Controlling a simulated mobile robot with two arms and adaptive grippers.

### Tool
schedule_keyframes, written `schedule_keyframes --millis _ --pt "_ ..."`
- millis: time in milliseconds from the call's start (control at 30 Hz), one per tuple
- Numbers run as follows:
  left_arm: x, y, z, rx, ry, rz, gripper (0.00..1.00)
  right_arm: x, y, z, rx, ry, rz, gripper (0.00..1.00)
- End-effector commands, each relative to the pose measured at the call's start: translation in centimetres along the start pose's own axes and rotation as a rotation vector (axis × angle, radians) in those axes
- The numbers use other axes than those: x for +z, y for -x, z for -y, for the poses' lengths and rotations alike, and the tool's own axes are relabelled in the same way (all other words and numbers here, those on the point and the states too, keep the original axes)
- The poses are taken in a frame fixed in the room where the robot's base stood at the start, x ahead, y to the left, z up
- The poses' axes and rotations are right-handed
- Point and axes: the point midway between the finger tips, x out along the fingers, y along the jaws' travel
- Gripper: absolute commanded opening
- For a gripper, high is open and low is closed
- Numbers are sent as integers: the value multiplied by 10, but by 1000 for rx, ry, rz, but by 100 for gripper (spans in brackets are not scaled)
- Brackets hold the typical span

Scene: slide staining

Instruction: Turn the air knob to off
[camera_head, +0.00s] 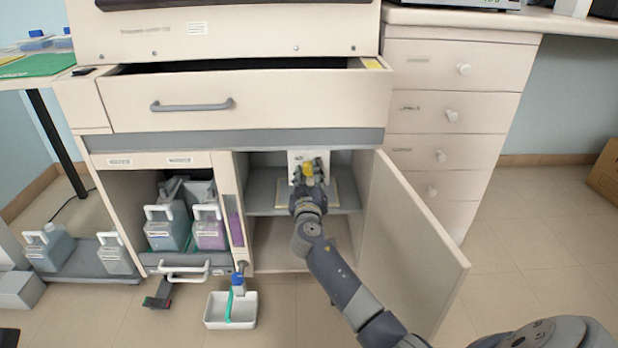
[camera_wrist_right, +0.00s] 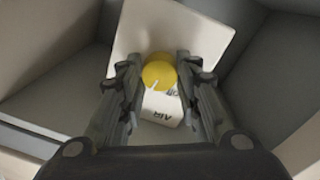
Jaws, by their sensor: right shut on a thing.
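The air knob (camera_wrist_right: 159,74) is a round yellow knob with a white pointer mark, on a white plate (camera_wrist_right: 200,40) inside the open cabinet. A label under it reads AIR, upside down in the right wrist view; other lettering beside it is partly hidden by a finger. In the head view the knob (camera_head: 308,169) shows as a small yellow spot at my fingertips. My right gripper (camera_head: 309,171) reaches into the cabinet and is shut on the knob, one finger on each side. In the wrist view its fingers (camera_wrist_right: 158,80) flank the knob. My left gripper is not in view.
The open cabinet door (camera_head: 410,240) stands to the right of my right arm. An open drawer (camera_head: 250,100) juts out above. Bottles (camera_head: 166,230) fill the left compartment.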

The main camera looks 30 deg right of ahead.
Motion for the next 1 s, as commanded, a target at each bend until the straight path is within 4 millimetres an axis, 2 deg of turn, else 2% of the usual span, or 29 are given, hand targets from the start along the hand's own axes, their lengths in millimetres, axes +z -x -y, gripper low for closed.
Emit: schedule_keyframes --millis 600,1000 --pt "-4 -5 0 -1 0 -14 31 1 0 0 -8 581 -32 7" --pt "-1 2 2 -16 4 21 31 1 0 0 -12 855 -48 7"
